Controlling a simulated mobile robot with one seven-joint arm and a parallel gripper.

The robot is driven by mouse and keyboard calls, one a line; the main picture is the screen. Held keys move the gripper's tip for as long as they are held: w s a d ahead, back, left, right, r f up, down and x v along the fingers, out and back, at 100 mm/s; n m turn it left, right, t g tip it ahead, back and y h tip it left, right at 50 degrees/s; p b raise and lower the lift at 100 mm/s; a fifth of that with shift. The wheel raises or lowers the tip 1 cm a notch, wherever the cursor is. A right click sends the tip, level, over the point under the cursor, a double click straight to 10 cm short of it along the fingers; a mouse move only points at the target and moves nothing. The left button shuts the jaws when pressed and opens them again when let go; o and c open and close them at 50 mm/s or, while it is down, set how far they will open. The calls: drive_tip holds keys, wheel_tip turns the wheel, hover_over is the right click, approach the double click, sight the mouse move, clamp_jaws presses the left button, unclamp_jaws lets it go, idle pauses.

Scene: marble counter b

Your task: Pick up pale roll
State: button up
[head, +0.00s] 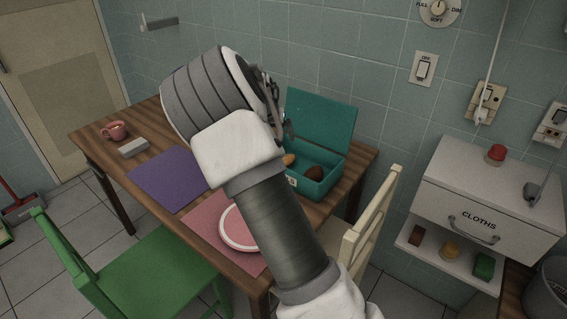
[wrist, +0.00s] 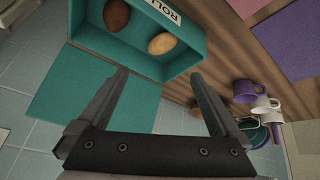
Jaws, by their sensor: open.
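The pale roll (head: 289,159) lies in the open teal box (head: 325,191) on the table; my wrist hides part of the view around it. In the wrist view the pale roll (wrist: 161,43) is at the top centre, beside a dark brown roll (wrist: 116,15). The dark roll (head: 314,173) is to its right in the head view. My gripper (wrist: 158,75) is open and empty, with its fingers apart from the roll. In the head view my gripper (head: 272,95) is mostly hidden behind my wrist.
The box's raised lid (head: 320,122) stands at the back, by the tiled wall. A purple mat (head: 168,179), a pink mat (head: 197,228) with a plate (head: 238,238) and a pink mug (head: 115,131) are on the table. Several mugs, including a purple one (wrist: 247,92), show in the wrist view.

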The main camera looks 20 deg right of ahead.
drive_tip(key=shift+h, duration=0.3)
drive_tip(key=x, duration=0.4)
drive_tip(key=b+x, duration=0.1)
drive_tip(key=x, duration=0.4)
drive_tip(key=w+x, duration=0.1)
drive_tip(key=x, duration=0.3)
drive_tip(key=shift+w+a+f, duration=0.1)
drive_tip(key=shift+a+f, duration=0.15)
drive_tip(key=shift+f, duration=0.05)
drive_tip(key=shift+b+x, duration=0.6)
drive_tip(key=shift+x, duration=2.1)
drive_tip(key=shift+a+f, duration=0.1)
drive_tip(key=c, duration=1.1)
drive_tip(key=shift+c, duration=0.2)
